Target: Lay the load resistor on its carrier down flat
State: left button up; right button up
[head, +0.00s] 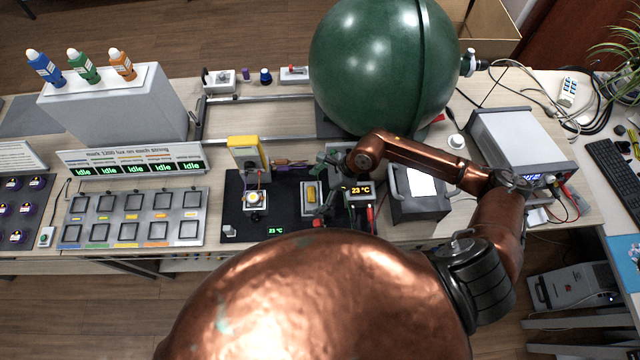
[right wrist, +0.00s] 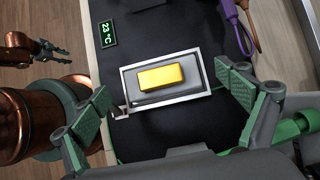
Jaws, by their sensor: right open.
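The load resistor is a gold-yellow block (head: 311,193) that lies lengthwise in a shallow grey carrier (head: 304,198) on the black mat. In the right wrist view the block (right wrist: 162,77) lies within the carrier's pale rim (right wrist: 124,84), and a small tab sticks out at its lower left corner. The carrier looks flat on the mat. My right gripper (head: 321,190) is over it, open and empty, with its green-padded fingers apart on either side. My left gripper (right wrist: 56,50) shows small at the left of the right wrist view; its opening is unclear.
A white holder with a round lamp (head: 255,199) stands left on the mat. A yellow meter (head: 246,152) and large green sphere (head: 375,60) are behind. Leads lie near the carrier.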

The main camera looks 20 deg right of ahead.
jog(key=shift+x, duration=1.15)
jog(key=c, duration=1.2)
jog(key=o, duration=0.6)
jog(key=c, duration=0.8)
pick_arm(q)
jog(key=w, duration=0.2)
jog(key=shift+w+r, duration=0.1)
jog(key=shift+w, duration=0.2)
pick_arm(e)
jog(key=shift+r, duration=0.1)
pick_arm(q)
jog(key=shift+r, duration=0.1)
pick_arm(e)
jog(key=shift+r, duration=0.1)
pick_arm(q)
jog(key=shift+r+p, duration=0.7)
jog(key=shift+p, duration=0.15)
pick_arm(e)
jog(key=shift+r, duration=1.35)
